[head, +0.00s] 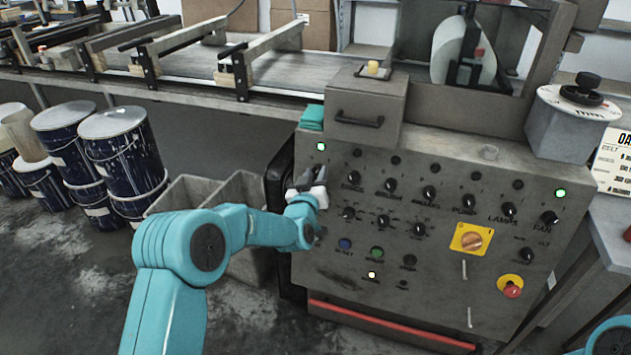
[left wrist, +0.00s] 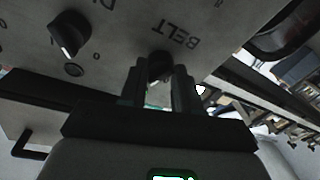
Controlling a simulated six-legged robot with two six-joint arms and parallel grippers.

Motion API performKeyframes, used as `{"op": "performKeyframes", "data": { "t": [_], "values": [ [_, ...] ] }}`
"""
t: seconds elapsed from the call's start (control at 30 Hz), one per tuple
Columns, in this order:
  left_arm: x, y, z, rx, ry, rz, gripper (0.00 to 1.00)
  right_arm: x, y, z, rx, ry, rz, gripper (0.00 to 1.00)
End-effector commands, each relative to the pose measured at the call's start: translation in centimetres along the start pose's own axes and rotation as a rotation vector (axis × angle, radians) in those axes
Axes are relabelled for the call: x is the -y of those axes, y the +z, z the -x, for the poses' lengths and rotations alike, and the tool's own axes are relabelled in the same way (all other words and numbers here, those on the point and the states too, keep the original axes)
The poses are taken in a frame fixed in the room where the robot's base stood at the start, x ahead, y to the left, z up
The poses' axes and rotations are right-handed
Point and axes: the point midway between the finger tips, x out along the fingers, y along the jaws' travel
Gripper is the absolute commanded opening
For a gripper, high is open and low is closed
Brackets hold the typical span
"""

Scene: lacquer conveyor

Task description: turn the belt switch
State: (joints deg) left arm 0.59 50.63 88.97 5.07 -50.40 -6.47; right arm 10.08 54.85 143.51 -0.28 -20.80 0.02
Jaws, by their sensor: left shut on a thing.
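The belt switch (left wrist: 160,65) is a dark knob on the grey control panel (head: 350,275), beside the upside-down word BELT in the left wrist view. My left gripper (left wrist: 158,88) has its two fingers around this knob and is shut on it. In the head view my left gripper (head: 312,182) is against the upper left of the panel and hides the switch. How far the knob is turned cannot be told. My right gripper is not in view.
More black knobs (head: 429,193) sit to the right on the panel. A yellow-plated orange switch (head: 471,239) and a red stop button (head: 512,290) are lower right. Paint cans (head: 122,150) and a grey bin (head: 190,192) stand left, below the conveyor (head: 190,62).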

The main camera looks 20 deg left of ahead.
Motion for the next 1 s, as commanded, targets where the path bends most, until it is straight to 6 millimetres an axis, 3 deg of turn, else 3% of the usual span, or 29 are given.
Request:
{"op": "performKeyframes", "data": {
  "t": [0.1,0.4,1.0],
  "values": [
    [0.0,0.4,0.0,0.003,-0.016,0.095,0.02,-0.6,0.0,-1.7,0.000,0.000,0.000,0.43],
    [-0.1,0.3,0.0,0.021,-0.071,0.376,0.02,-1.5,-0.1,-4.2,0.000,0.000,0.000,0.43],
    [-0.2,-0.2,0.0,0.048,-0.154,0.804,0.02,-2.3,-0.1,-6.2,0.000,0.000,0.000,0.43]
  ]
}}
